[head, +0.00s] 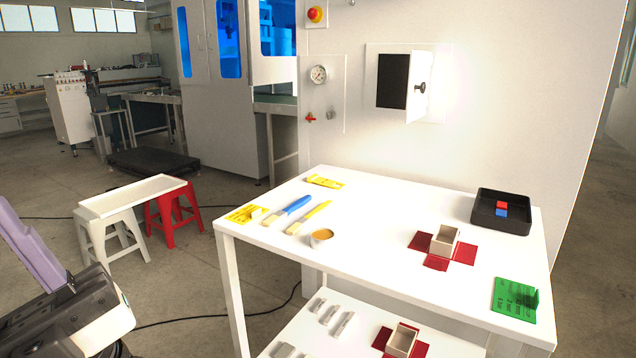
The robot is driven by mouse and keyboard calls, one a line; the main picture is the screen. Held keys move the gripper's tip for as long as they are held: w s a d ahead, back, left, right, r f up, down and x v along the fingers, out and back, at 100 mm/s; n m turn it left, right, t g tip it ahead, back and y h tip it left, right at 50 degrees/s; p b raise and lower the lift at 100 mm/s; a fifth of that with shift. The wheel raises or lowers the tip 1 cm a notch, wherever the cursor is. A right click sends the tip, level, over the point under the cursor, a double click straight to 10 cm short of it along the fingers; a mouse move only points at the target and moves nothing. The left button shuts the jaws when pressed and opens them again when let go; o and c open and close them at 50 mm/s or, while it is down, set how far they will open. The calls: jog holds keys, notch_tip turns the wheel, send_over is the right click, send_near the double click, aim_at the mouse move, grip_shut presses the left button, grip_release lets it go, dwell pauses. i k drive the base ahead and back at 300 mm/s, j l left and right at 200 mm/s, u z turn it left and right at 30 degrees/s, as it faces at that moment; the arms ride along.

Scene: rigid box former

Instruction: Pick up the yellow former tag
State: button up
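Two flat yellow pieces lie on the white table. One yellow tag (325,181) with dark marks lies near the table's back edge, left of the wall panel. A yellow card (246,214) with dark print lies at the left edge, with a small whitish piece on it. I cannot tell from their print which is the former tag. Nothing covers the back one. My gripper is not in view; only parts of my body show at the lower left.
Blue (297,204) and yellow (318,210) handled brushes and a cup (321,237) lie nearby. A small box (445,239) on red flaps, a black tray (501,212) and a green card (515,299) are further right. Stools (134,194) stand left. The table's middle is clear.

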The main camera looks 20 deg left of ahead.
aim_at(315, 178)
jog(key=u, duration=1.05)
jog(key=i+j+u, duration=0.1)
jog(key=j+u, duration=0.15)
jog(key=j, duration=0.2)
jog(key=i+j+u, duration=0.25)
jog(key=j, duration=0.2)
jog(key=i+j+u, duration=0.2)
jog(key=j, duration=0.25)
jog(key=i+j+u, duration=0.2)
jog(key=j, duration=0.25)
jog(key=i+j+u, duration=0.25)
jog(key=i, duration=0.35)
jog(key=i+u, duration=0.2)
jog(key=i, duration=0.4)
jog(key=i+z, duration=0.3)
jog(key=i, duration=0.25)
jog(key=i+j+z, duration=0.25)
jog(key=i, duration=0.3)
jog(key=i+l+z, duration=0.1)
jog(key=i+z, duration=0.45)
jog(key=z, duration=0.15)
jog(key=i+z, duration=0.35)
jog(key=i+l+z, duration=0.1)
jog(key=i+z, duration=0.4)
jog(key=z, duration=0.2)
jog(key=i+z, duration=0.3)
jog(key=i+l+z, duration=0.1)
jog(key=i+z, duration=0.7)
jog(key=z, duration=0.2)
